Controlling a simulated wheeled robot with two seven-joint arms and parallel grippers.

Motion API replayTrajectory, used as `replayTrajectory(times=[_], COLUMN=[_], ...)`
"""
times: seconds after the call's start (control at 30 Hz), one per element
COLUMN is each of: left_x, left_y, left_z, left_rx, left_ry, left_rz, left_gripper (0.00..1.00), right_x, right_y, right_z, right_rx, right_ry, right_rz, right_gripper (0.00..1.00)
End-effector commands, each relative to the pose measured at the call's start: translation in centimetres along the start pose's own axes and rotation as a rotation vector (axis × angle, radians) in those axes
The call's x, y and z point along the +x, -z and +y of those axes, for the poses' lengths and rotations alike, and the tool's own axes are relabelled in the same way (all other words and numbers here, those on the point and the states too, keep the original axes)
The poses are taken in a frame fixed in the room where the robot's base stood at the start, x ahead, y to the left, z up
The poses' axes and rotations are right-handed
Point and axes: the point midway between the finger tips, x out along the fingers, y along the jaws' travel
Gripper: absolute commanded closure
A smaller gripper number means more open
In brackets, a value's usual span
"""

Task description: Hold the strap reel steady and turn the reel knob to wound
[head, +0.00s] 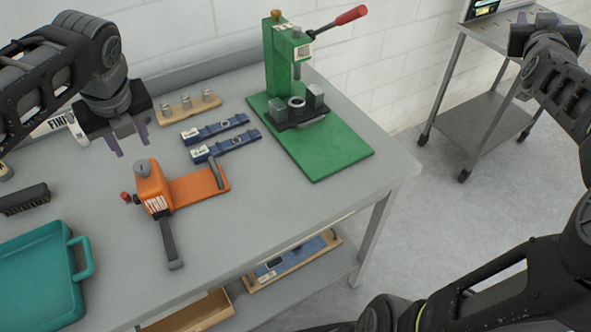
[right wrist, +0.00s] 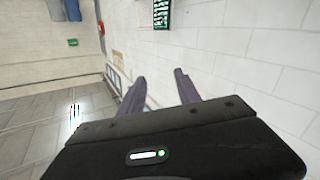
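The strap reel (head: 157,188) is an orange block with white lettering on its front, standing on the grey bench on an orange base plate. A grey round cap sits on its top, a small red-tipped part sticks out on its left, and a dark grey lever reaches toward the front. I cannot tell which part is the reel knob. My left gripper (head: 131,148) is open and empty just above and behind the reel, fingers pointing down, apart from it. My right gripper (right wrist: 160,77) is open and empty, far from the reel at the upper right of the head view.
A green press (head: 330,150) with a red-tipped handle stands behind right. Two blue tools (head: 215,128) and a wooden peg block (head: 190,106) lie behind the reel. A teal tray (head: 82,258) and black brush (head: 24,199) are left. The bench's front right is clear.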

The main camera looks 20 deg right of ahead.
Motion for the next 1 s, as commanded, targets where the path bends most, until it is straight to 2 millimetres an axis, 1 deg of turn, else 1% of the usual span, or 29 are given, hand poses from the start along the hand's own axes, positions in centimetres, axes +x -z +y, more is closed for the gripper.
replayTrajectory(times=[0.03,0.07,0.1,0.17,0.2,0.27,0.3,0.37,0.4,0.43,0.5,0.57,0.6,0.67,0.7,0.77,0.8,0.87,0.9,0.97,1.0], left_x=[0.0,0.0,0.0,0.0,0.0,0.0,0.0,0.0,0.0,0.0,0.0,0.0,0.0,0.0,0.0,0.0,0.0,0.0,0.0,0.0,0.0], left_y=[0.0,0.0,0.0,0.0,0.0,0.0,0.0,0.0,0.0,0.0,0.0,0.0,0.0,0.0,0.0,0.0,0.0,0.0,0.0,0.0,0.0], left_z=[0.0,0.0,0.0,0.0,0.0,0.0,0.0,0.0,0.0,0.0,0.0,0.0,0.0,0.0,0.0,0.0,0.0,0.0,0.0,0.0,0.0], left_rx=[0.000,0.000,0.000,0.000,0.000,0.000,0.000,0.000,0.000,0.000,0.000,0.000,0.000,0.000,0.000,0.000,0.000,0.000,0.000,0.000,0.000], left_ry=[0.000,0.000,0.000,0.000,0.000,0.000,0.000,0.000,0.000,0.000,0.000,0.000,0.000,0.000,0.000,0.000,0.000,0.000,0.000,0.000,0.000], left_rz=[0.000,0.000,0.000,0.000,0.000,0.000,0.000,0.000,0.000,0.000,0.000,0.000,0.000,0.000,0.000,0.000,0.000,0.000,0.000,0.000,0.000], left_gripper=[0.64,0.64,0.64,0.64,0.64,0.64,0.64,0.64,0.64,0.64,0.64,0.64,0.64,0.64,0.64,0.64,0.64,0.64,0.64,0.64,0.64], right_x=[-0.5,-0.8,-1.3,-2.2,-2.8,-3.8,-4.5,-5.7,-6.5,-6.0,-4.3,-3.4,-2.8,-2.1,-1.8,-1.5,-1.6,-1.8,-2.1,-2.9,-3.5], right_y=[2.7,4.1,6.0,8.4,10.0,12.1,13.5,15.5,17.1,17.1,15.3,14.1,13.1,11.7,10.6,9.1,8.1,6.4,5.4,3.6,2.5], right_z=[1.8,2.7,4.1,5.9,7.1,8.7,9.8,11.4,12.1,10.3,6.6,3.6,1.4,-2.1,-4.5,-8.2,-10.6,-14.1,-16.4,-19.9,-22.1], right_rx=[0.031,0.050,0.074,0.109,0.132,0.165,0.190,0.230,0.281,0.341,0.384,0.416,0.437,0.468,0.486,0.513,0.528,0.547,0.558,0.569,0.573], right_ry=[-0.036,-0.056,-0.083,-0.118,-0.141,-0.172,-0.194,-0.224,-0.239,-0.220,-0.178,-0.145,-0.122,-0.086,-0.063,-0.028,-0.007,0.024,0.043,0.071,0.089], right_rz=[0.060,0.093,0.138,0.197,0.236,0.290,0.329,0.386,0.439,0.457,0.428,0.406,0.388,0.359,0.338,0.305,0.283,0.246,0.223,0.184,0.158], right_gripper=[0.60,0.60,0.60,0.60,0.60,0.60,0.60,0.60,0.60,0.60,0.60,0.60,0.60,0.60,0.60,0.60,0.60,0.60,0.60,0.60,0.60])
